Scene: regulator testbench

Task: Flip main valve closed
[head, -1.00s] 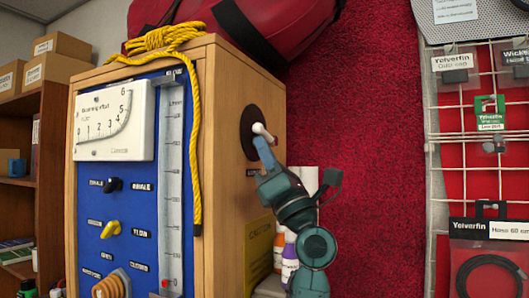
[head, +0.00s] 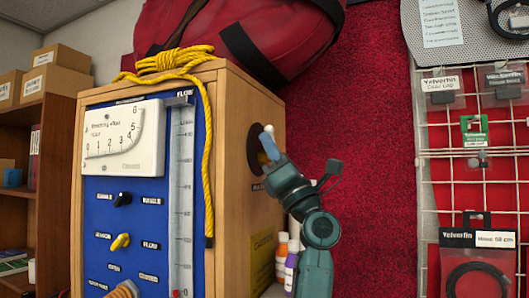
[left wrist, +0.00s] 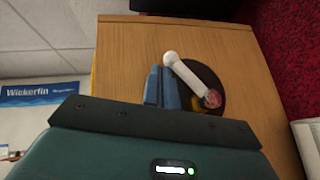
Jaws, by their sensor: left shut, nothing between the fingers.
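The main valve is a white lever with a ball end (left wrist: 171,57) on a dark round plate (left wrist: 208,80), set in the side of the wooden cabinet. The lever slants from the ball down to a reddish hub in the left wrist view. In the head view a bit of the white lever (head: 269,129) shows beside my fingers, and the rest is hidden. My left gripper (head: 265,138) is shut and empty in front of the plate. Its blue fingers (left wrist: 160,70) are close beside the lever's ball end; I cannot tell whether they touch. My right gripper is not in view.
Bottles (head: 283,252) stand low beside my arm. A wire rack (head: 450,180) is at right.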

